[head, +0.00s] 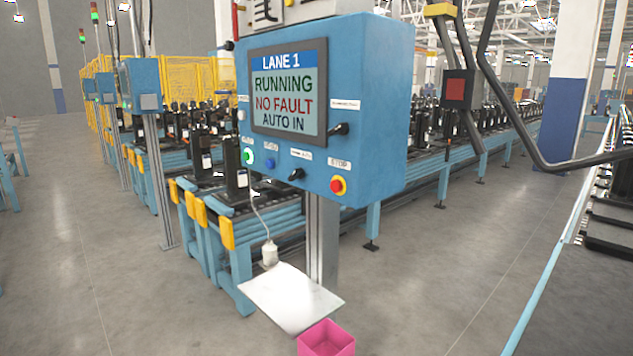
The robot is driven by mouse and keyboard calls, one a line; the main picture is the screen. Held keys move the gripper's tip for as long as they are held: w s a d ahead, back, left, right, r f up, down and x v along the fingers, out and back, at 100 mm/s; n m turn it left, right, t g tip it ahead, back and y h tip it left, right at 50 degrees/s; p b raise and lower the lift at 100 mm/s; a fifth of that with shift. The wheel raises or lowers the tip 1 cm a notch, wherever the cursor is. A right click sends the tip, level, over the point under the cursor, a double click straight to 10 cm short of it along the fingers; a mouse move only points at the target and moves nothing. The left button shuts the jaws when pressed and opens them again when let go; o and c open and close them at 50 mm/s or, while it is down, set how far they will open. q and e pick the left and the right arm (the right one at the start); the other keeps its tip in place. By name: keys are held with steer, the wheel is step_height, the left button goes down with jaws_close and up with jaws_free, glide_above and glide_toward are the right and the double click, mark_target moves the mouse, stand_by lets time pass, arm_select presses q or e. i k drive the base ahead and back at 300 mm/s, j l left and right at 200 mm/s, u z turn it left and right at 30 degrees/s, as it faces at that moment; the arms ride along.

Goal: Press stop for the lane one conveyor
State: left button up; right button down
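The blue lane one control box (370,110) stands on a grey post in the middle of the head view. Its screen (289,92) reads LANE 1, RUNNING, NO FAULT, AUTO IN. The red stop button (338,186) sits on a yellow ring at the panel's lower right, under a STOP label. A green-lit button (249,156), a blue button (270,163) and a black selector (296,174) are to its left. Another black selector (338,129) is above it. Nothing covers the stop button. Neither of my grippers is in view.
A conveyor (460,155) carrying black compressors runs behind the box. A white tilted shelf (290,298) and a pink bin (326,339) are below it. Dark bent tubes with a red-faced block (456,91) hang at the right. Floor at the front right (450,270) is clear.

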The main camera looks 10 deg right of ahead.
mark_target(336, 186)
steer(key=i+j, duration=0.3)
steer(key=j, duration=0.15)
steer(key=i+j+z, duration=0.15)
steer(key=i+j, duration=0.4)
steer(key=j, duration=0.3)
